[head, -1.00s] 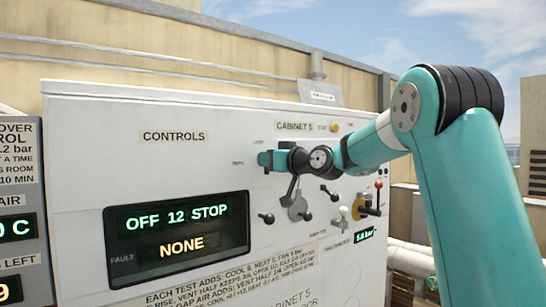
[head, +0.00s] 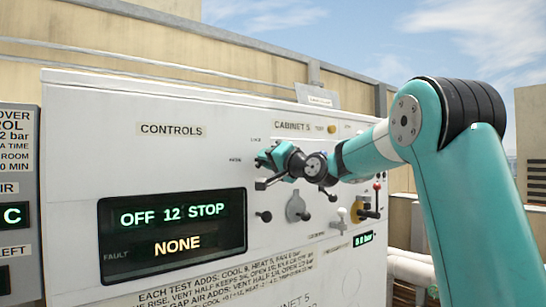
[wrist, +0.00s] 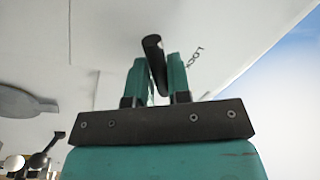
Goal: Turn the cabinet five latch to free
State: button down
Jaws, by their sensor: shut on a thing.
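The cabinet five latch shows in the wrist view as a short dark handle (wrist: 153,55) sticking out from the white panel. My gripper (wrist: 157,78) has its two teal fingers shut on this handle, one on each side. The letters LOCK (wrist: 197,57) are on the panel just right of the handle. In the head view my gripper (head: 270,158) is against the upper part of the panel, left of the CABINET 5 label (head: 292,126). My wrist and fingers hide most of the latch there, so its exact angle cannot be told.
Below my gripper are a grey round lever plate (head: 297,208) and a small black knob (head: 264,216). A white lever (head: 341,215) and a yellow-plated lever (head: 358,209) stand to the right. The display (head: 173,235) reads OFF 12 STOP and NONE.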

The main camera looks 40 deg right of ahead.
jog(key=m, duration=0.4)
jog(key=shift+a+r+h, duration=0.15)
jog(key=shift+a+h, duration=0.05)
jog(key=shift+h, duration=0.2)
jog(key=shift+m+t+h+p, duration=0.35)
jog(key=shift+m+h, duration=0.25)
jog(key=shift+m, duration=1.8)
jog(key=shift+d, duration=0.1)
jog(key=c, duration=1.1)
grip_release()
jog(key=shift+c, duration=0.2)
jog(key=a+b+v, duration=0.1)
jog(key=b+v, duration=0.7)
jog(key=v, duration=0.9)
jog(key=shift+s+d+b, duration=0.35)
jog(key=shift+s, duration=0.05)
